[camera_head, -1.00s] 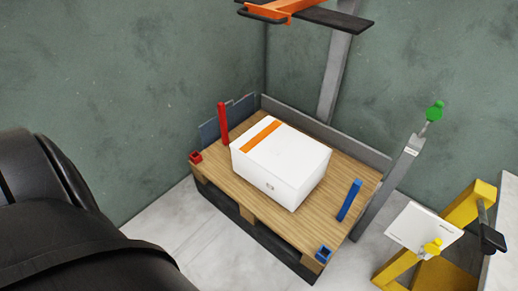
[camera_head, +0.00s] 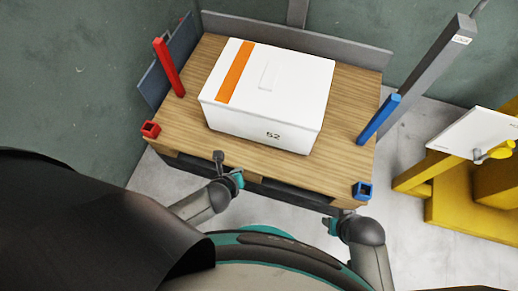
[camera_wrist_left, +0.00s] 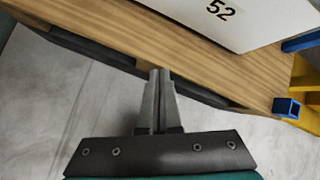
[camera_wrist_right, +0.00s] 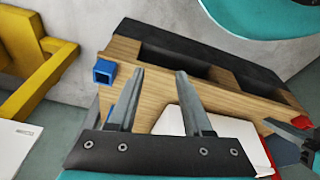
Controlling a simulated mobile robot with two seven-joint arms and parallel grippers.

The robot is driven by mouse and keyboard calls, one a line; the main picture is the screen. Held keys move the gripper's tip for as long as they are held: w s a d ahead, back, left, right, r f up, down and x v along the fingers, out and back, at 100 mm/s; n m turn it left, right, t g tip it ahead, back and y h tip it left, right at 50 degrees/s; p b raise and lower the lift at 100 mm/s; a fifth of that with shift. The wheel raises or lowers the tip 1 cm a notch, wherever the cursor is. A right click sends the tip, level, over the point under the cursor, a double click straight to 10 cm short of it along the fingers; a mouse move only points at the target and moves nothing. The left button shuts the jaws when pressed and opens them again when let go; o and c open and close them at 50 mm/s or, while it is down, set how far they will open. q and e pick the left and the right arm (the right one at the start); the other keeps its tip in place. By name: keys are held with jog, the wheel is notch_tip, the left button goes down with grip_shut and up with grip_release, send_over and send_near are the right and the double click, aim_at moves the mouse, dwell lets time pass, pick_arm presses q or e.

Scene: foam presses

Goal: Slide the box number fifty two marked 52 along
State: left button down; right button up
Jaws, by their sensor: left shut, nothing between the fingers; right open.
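The white box marked 52 (camera_head: 262,125), with an orange stripe across its lid, sits upright on a wooden pallet top (camera_head: 180,130). Its marked face is toward me; it also shows in the left wrist view (camera_wrist_left: 250,25) and, partly covered, in the right wrist view (camera_wrist_right: 178,122). My left gripper (camera_head: 218,157) is shut and empty at the pallet's near edge, apart from the box. In the left wrist view its fingers (camera_wrist_left: 158,75) are together. My right gripper (camera_wrist_right: 158,72) is open and empty near the pallet's near right corner; my arm largely hides it in the head view.
A red post (camera_head: 169,67) and red socket (camera_head: 150,129) stand at the left. A blue post (camera_head: 379,120) and blue socket (camera_head: 362,190) are at the right. A grey board (camera_head: 300,40) closes the back. A yellow stand (camera_head: 455,190) is farther right.

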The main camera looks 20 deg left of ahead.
pick_arm(q)
jog(key=w+d+m+t+b, duration=0.1)
jog(key=w+d+m+b, duration=0.15)
jog(key=m, duration=0.25)
pick_arm(e)
jog(key=shift+w+r+t+b, duration=0.8)
jog(key=shift+w+r+b, duration=0.75)
jog(key=shift+r, duration=2.95)
pick_arm(q)
jog(key=m+b, duration=0.1)
jog(key=b, duration=0.2)
send_near(261, 138)
notch_tip(261, 138, down, 4)
jog(key=s, duration=0.1)
jog(key=shift+w+a+f+t+h+b, duration=0.2)
jog(key=shift+w+f+t+h+b, duration=0.15)
jog(key=shift+b, duration=0.2)
jog(key=shift+w+b, duration=0.5)
jog(key=shift+w, duration=0.65)
jog(key=shift+w+d+r+b, duration=0.1)
jog(key=shift+w+b, duration=0.35)
jog(key=shift+w, duration=0.4)
pick_arm(e)
jog(key=w+a+r+t+y, duration=0.2)
jog(key=w+a+t+y, duration=0.2)
jog(key=a+t, duration=0.4)
jog(key=shift+w+a+r+y, duration=0.2)
jog(key=shift+w+a+y, duration=0.3)
jog(key=shift+a, duration=0.45)
jog(key=shift+t, duration=0.3)
